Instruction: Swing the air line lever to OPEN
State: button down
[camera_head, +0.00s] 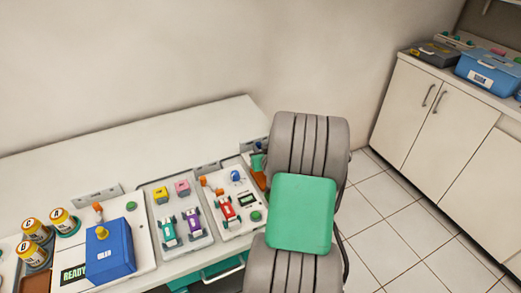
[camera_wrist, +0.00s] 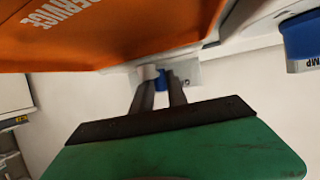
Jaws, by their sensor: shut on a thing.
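In the wrist view my gripper (camera_wrist: 157,84) has its two dark fingers closed around a small blue piece (camera_wrist: 162,77) at the wall-side fitting. This blue piece looks like the air line lever, but its shape is mostly hidden by the fingers. A pale grey round part touches or nearly touches it on the left. No OPEN mark is readable, so I cannot tell the lever's position.
An orange panel marked SERVICE (camera_wrist: 70,30) hangs close above my fingers. A blue block (camera_wrist: 302,38) with a partly cut-off label is at right. Tiled floor lies clear at right.

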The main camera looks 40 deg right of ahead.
dwell(0.3)
jog(key=shift+m+g+h+p, duration=0.4)
jog(key=shift+m+h+p, duration=0.2)
jog(key=shift+p, duration=0.2)
jog(key=shift+f+m+g+h, duration=0.15)
jog(key=shift+m+g+h, duration=0.15)
jog(key=shift+m+h, duration=0.15)
jog(key=shift+d+m+g+h, duration=0.2)
jog(key=shift+m+g+h, duration=0.15)
jog(key=shift+m, duration=0.1)
jog(key=c, duration=1.3)
grip_release()
